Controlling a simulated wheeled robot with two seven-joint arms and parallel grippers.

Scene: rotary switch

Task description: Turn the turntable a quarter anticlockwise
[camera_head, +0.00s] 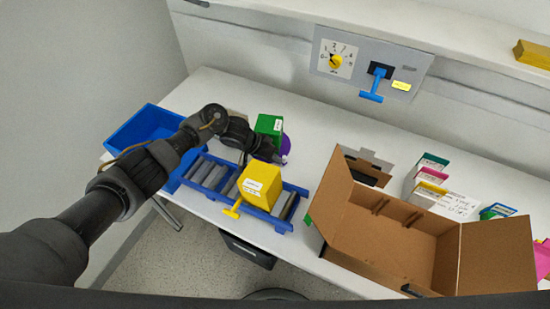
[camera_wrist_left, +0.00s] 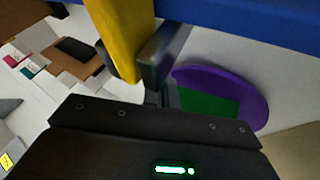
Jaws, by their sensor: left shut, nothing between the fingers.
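The turntable is a purple disc (camera_head: 286,146) at the back of the table, mostly hidden behind my left arm. A green box (camera_head: 269,126) with a white label stands at it. In the left wrist view the purple disc (camera_wrist_left: 252,88) shows at the right with a green surface (camera_wrist_left: 205,104) over its near part. My left gripper (camera_head: 270,157) is shut and empty, low beside the near side of the disc. Its finger (camera_wrist_left: 163,52) shows in the wrist view; I cannot tell whether it touches the disc. My right gripper is in no view.
A blue-framed roller conveyor (camera_head: 208,172) carries a yellow box (camera_head: 262,184) just in front of the gripper. A blue bin (camera_head: 140,128) is left, an open cardboard box (camera_head: 385,238) right. A wall panel (camera_head: 405,92) has a dial and blue lever.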

